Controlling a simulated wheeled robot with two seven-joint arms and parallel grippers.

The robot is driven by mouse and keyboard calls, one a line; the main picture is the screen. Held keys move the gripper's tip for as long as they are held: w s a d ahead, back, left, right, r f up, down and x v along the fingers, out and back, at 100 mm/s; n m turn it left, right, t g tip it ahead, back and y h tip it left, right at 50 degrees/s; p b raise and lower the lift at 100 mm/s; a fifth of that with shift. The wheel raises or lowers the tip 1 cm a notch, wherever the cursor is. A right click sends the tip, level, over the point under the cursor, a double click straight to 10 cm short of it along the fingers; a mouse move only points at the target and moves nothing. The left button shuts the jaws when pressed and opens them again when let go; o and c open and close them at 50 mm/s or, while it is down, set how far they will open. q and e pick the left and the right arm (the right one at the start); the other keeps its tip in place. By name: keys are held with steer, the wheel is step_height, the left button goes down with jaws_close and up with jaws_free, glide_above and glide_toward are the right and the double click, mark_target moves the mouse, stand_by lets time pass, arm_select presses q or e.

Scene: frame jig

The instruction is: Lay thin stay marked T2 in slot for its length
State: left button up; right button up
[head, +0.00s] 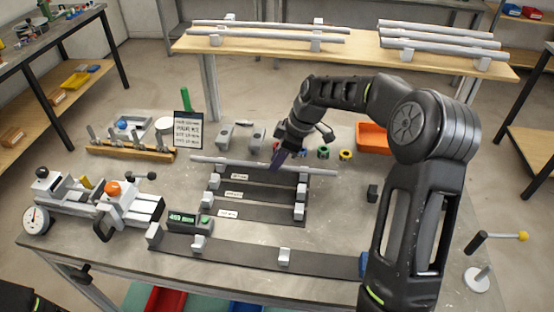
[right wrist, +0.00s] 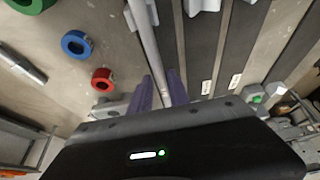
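A thin grey stay (head: 235,163) lies roughly level along the rearmost slot of the dark jig (head: 262,213), close above or on its end blocks; I cannot tell if it is fully seated. My right gripper (head: 277,161) points down at the stay near its middle. In the right wrist view the stay (right wrist: 147,40) runs between the two purple fingers (right wrist: 162,92), which sit close on both sides of it. The small labels by the slots (head: 234,195) are too small to read, and I see no T2 mark. My left gripper is out of view.
A rear shelf (head: 360,55) carries several longer tubes. An orange bin (head: 374,137) and small coloured rings (head: 345,155) stand right of the jig. A clamp fixture (head: 115,205) and a green-lit display box (head: 190,220) stand to the left. The front slot (head: 320,262) has blocks on it.

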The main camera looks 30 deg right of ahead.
steer(key=o, duration=0.3)
steer(key=shift+o, duration=0.2)
steer(key=shift+r, duration=0.1)
steer(key=shift+b+v, duration=0.7)
steer(key=shift+v, duration=3.15)
